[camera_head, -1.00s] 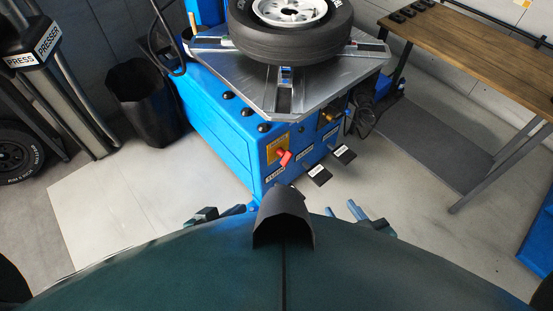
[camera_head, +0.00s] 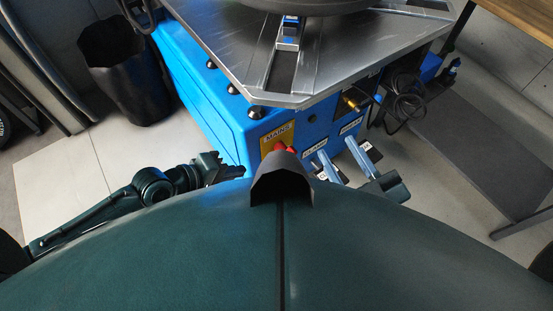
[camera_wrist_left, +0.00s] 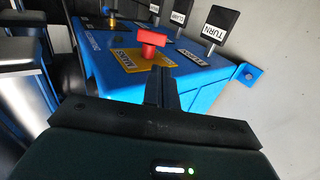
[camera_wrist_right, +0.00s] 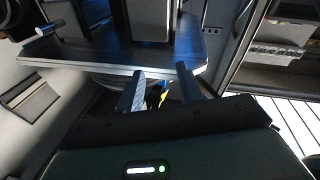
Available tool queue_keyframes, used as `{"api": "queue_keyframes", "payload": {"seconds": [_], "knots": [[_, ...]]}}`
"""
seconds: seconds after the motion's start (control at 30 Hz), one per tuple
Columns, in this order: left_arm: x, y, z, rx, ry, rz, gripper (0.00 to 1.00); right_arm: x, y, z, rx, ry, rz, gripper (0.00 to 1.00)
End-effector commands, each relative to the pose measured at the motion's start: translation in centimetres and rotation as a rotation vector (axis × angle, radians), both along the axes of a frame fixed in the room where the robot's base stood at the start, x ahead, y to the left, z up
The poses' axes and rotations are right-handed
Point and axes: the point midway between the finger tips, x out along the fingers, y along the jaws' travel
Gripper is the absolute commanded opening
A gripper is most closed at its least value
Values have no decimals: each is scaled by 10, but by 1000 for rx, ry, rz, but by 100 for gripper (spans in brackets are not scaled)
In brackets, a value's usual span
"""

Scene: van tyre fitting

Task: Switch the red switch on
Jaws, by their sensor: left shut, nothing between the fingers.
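The red switch (camera_head: 291,150) sits on a yellow MAINS plate (camera_head: 277,138) on the blue machine's front; a black part of my body hides its lower part in the head view. In the left wrist view the switch (camera_wrist_left: 153,37) is a red knob with a crossbar lying roughly level. My left gripper (camera_head: 242,172) is shut and empty, left of the switch. In the left wrist view its fingers (camera_wrist_left: 160,72) point at the switch, just below the crossbar; I cannot tell if they touch. My right gripper (camera_head: 336,146) is open and empty, right of the switch.
The blue machine (camera_head: 190,85) carries a grey metal turntable (camera_head: 235,40) with a tyre (camera_head: 315,6) on it. Labelled pedals, including TURN (camera_wrist_left: 215,32), project from its front. A black bin (camera_head: 125,75) stands left; a wooden bench (camera_head: 525,15) is at the upper right.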

Motion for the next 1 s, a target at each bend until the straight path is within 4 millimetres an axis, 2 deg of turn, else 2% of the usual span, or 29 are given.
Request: {"api": "queue_keyframes", "payload": {"seconds": [0.3, 0.47, 1.0], "knots": [[0, 0, 0, 0, 1, 1, 0, 0, 0, 0, 0, -1, 0, 36], [6, -7, -7, -3, 0, 1, 0, 0, 1, -2, 7, -10, 5, 36], [56, -77, -70, 0, -2, 0, 0, 2, 9, -11, 137, -26, 47, 36]]}}
